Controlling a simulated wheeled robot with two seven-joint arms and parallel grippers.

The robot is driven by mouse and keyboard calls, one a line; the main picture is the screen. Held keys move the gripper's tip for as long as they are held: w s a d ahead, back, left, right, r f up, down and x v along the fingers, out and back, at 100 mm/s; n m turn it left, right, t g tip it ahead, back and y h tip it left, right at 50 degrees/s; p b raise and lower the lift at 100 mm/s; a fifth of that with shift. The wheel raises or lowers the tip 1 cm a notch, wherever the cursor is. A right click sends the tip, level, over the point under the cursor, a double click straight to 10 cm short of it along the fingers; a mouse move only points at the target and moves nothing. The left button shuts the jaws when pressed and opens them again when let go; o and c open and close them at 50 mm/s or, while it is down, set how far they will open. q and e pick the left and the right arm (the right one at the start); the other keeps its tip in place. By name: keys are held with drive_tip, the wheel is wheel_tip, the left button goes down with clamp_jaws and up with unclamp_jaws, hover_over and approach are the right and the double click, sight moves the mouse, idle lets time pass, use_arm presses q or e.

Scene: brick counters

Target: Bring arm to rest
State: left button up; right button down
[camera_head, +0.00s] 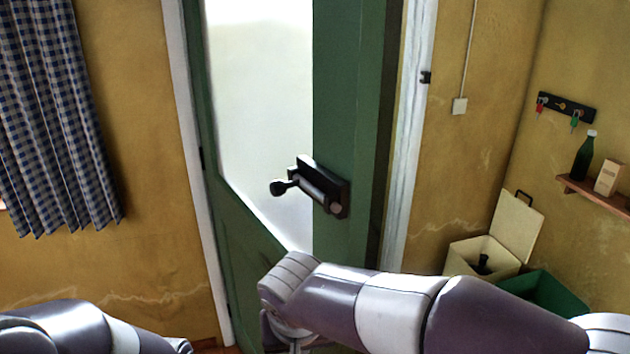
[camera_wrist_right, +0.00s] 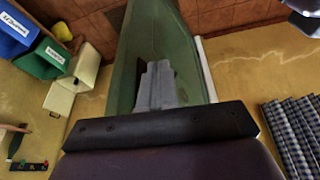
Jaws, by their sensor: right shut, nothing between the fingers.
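My right arm (camera_head: 400,306) reaches in from the right of the head view, bent in front of the lower part of a green door. Its gripper is hidden there below the wrist. In the right wrist view the grey fingers of my right gripper (camera_wrist_right: 157,72) are together, with nothing between them, in front of the green door. My left arm (camera_head: 85,330) shows only at the bottom left of the head view; its gripper is out of the picture.
The green door (camera_head: 345,110) has a pale glass pane and a dark handle (camera_head: 322,186) above my right forearm. A cream bin (camera_head: 482,256) and a green bin (camera_head: 545,290) stand at right. A blue bin (camera_wrist_right: 14,33) shows in the wrist view. A checked curtain (camera_head: 55,120) hangs left.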

drive_tip(key=s+d+f+g, duration=0.1)
drive_tip(key=s+d+f, duration=0.1)
drive_tip(key=d+f, duration=0.2)
drive_tip(key=s+d+f+m, duration=0.1)
drive_tip(key=s+d+f, duration=0.2)
drive_tip(key=d, duration=0.7)
drive_tip(key=s+d+f+g, duration=0.1)
drive_tip(key=s+d+f, duration=0.1)
drive_tip(key=d+f, duration=0.3)
drive_tip(key=shift+s+d+m+g, duration=0.25)
drive_tip(key=shift+d+m+g, duration=0.05)
drive_tip(key=shift+d, duration=0.7)
